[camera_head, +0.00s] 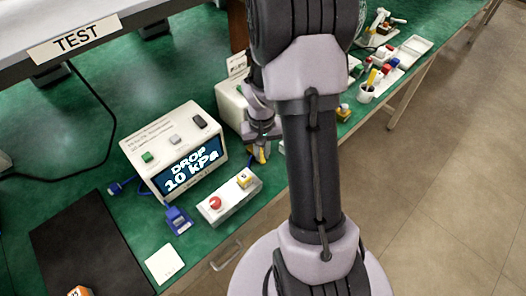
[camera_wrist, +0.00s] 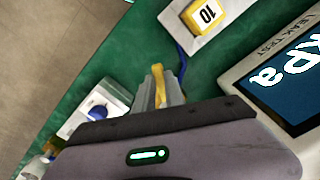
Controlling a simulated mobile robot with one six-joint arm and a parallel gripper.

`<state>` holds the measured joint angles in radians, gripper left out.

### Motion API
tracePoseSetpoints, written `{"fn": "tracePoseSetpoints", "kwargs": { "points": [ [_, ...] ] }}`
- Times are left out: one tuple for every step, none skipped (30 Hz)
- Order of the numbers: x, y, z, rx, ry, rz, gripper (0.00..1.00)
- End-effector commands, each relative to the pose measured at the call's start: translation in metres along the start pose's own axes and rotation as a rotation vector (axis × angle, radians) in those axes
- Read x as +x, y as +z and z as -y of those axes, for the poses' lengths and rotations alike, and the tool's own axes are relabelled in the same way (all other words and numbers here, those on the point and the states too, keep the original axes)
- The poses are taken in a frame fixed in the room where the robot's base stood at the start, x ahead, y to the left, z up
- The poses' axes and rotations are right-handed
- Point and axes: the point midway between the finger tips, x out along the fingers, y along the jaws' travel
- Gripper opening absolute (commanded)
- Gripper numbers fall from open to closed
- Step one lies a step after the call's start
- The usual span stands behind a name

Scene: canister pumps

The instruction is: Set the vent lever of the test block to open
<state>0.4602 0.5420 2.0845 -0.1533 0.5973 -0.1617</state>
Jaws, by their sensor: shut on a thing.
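My gripper (camera_wrist: 160,92) points down at the green bench, with its fingers shut on a narrow yellow lever-like piece (camera_wrist: 158,72). In the head view my gripper (camera_head: 262,145) is just right of the tester, and the yellow piece (camera_head: 262,155) shows at its fingertips. The yellow piece appears to be the vent lever, but the body it belongs to is hidden by the fingers and wrist. I cannot tell the lever's setting. A blue hose (camera_wrist: 181,62) runs close beside the fingers.
The leak tester (camera_head: 175,150) reads "DROP 10 kPa". A white base (camera_head: 215,209) carries a red button and a yellow "10" cube (camera_head: 244,178). A white block with a blue knob (camera_wrist: 97,112) stands near my gripper. A black mat (camera_head: 90,245) and white card (camera_head: 164,264) lie in front.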

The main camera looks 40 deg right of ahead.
Motion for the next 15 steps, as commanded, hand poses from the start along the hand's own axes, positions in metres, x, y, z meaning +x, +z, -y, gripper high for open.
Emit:
{"fn": "tracePoseSetpoints", "kwargs": {
  "points": [
    [-0.0004,-0.0006,0.0004,0.005,0.000,-0.002,0.00],
    [-0.0004,-0.0006,0.0005,0.007,0.000,-0.001,0.00],
    [-0.0005,-0.0006,0.0006,0.009,0.000,-0.001,0.00],
    [-0.0005,-0.0006,0.0006,0.011,0.000,-0.001,0.00],
    [-0.0005,-0.0006,0.0006,0.011,0.000,-0.001,0.00],
    [-0.0005,-0.0006,0.0006,0.012,0.000,-0.001,0.00],
    [-0.0005,-0.0006,0.0006,0.012,0.000,-0.001,0.00],
    [-0.0005,-0.0006,0.0006,0.012,0.000,-0.001,0.00],
    [-0.0006,-0.0006,0.0006,0.012,-0.001,-0.001,0.00],
    [-0.0006,-0.0006,0.0006,0.012,-0.001,-0.001,0.00],
    [-0.0006,-0.0006,0.0006,0.012,-0.001,-0.001,0.00],
    [-0.0006,-0.0006,0.0006,0.011,-0.001,-0.001,0.00],
    [-0.0006,-0.0006,0.0006,0.011,-0.001,-0.001,0.00],
    [-0.0006,-0.0006,0.0006,0.011,-0.001,-0.001,0.18],
    [-0.0006,-0.0006,0.0006,0.011,-0.001,-0.001,0.26]
  ]
}}
